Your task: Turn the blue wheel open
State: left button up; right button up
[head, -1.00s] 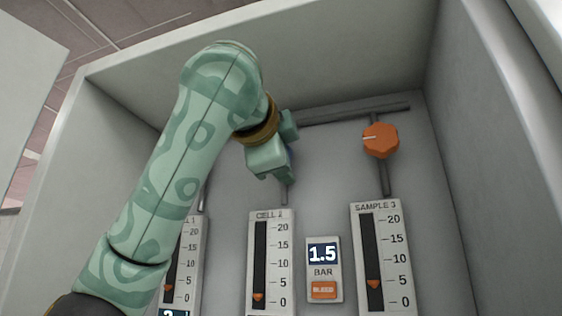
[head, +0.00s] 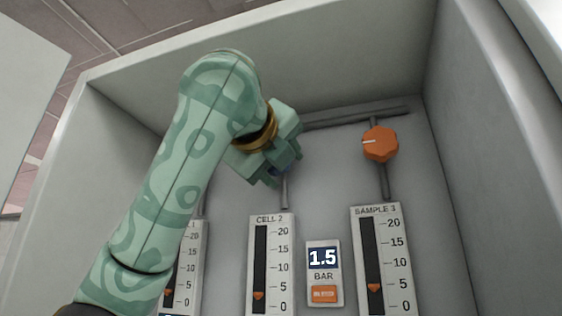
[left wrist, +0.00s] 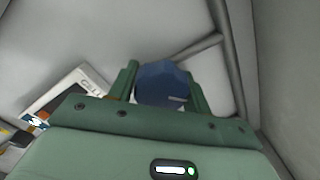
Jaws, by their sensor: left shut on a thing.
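The blue wheel (left wrist: 162,84) sits between the two fingers of my left gripper in the left wrist view, with a pale mark on its face. My left gripper (head: 274,172) is shut on it, above the CELL 2 gauge. In the head view my gripper hides nearly all of the wheel; only a dark blue bit shows between the fingers. The CELL 2 gauge (head: 272,262) has its orange pointer low, a little above 0. My right gripper is not in view.
An orange knob (head: 380,144) is on the pipe to the right, above the SAMPLE 3 gauge (head: 381,258). A display (head: 323,258) reads 1.5 BAR over an orange button (head: 324,294). Grey box walls (head: 480,150) enclose the panel.

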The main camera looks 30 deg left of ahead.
pick_arm(q)
jog(key=shift+a+f+m+p, duration=0.1)
jog(key=shift+m+p, duration=0.55)
jog(key=shift+m, duration=1.65)
jog(key=shift+f+m+p, duration=0.1)
jog(key=shift+m+p, duration=0.5)
jog(key=shift+m, duration=1.7)
jog(key=o, duration=0.9)
jog(key=b+v, duration=0.6)
jog(key=v, duration=1)
jog(key=shift+s+a, duration=0.1)
jog(key=shift+s, duration=0.05)
